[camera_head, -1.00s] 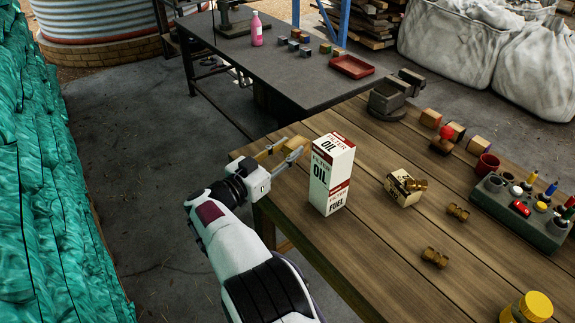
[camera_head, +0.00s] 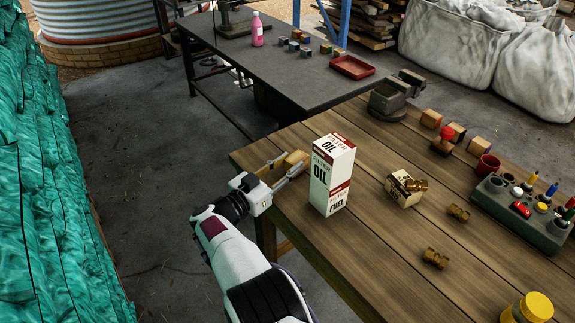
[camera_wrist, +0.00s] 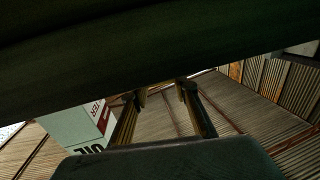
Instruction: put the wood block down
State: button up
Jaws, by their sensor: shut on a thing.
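The wood block (camera_head: 296,160), yellow-brown, is in the head view over the near-left end of the wooden workbench (camera_head: 340,240). My gripper (camera_head: 287,166) is shut on it, one finger on either side. The block is just left of the tall white oil filter box (camera_head: 331,172). I cannot tell whether it touches the bench top. In the wrist view my two fingers (camera_wrist: 160,95) point away from the camera, and a dark shape covers the upper part. The block cannot be made out clearly there.
The oil filter box stands close to my right finger; it also shows in the wrist view (camera_wrist: 75,130). The bench's front-left strip is bare.

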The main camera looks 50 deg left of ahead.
jog(key=shift+f, duration=0.25)
dwell(0.3)
jog(key=o, duration=1.1)
jog(key=shift+r, duration=0.1)
jog(key=shift+s+d, duration=0.25)
jog(key=shift+s, duration=1.05)
jog(key=shift+s+d, duration=0.2)
jog(key=shift+s, duration=1.05)
jog(key=shift+s+d, duration=0.25)
jog(key=shift+s, duration=1.05)
jog(key=shift+o, duration=0.6)
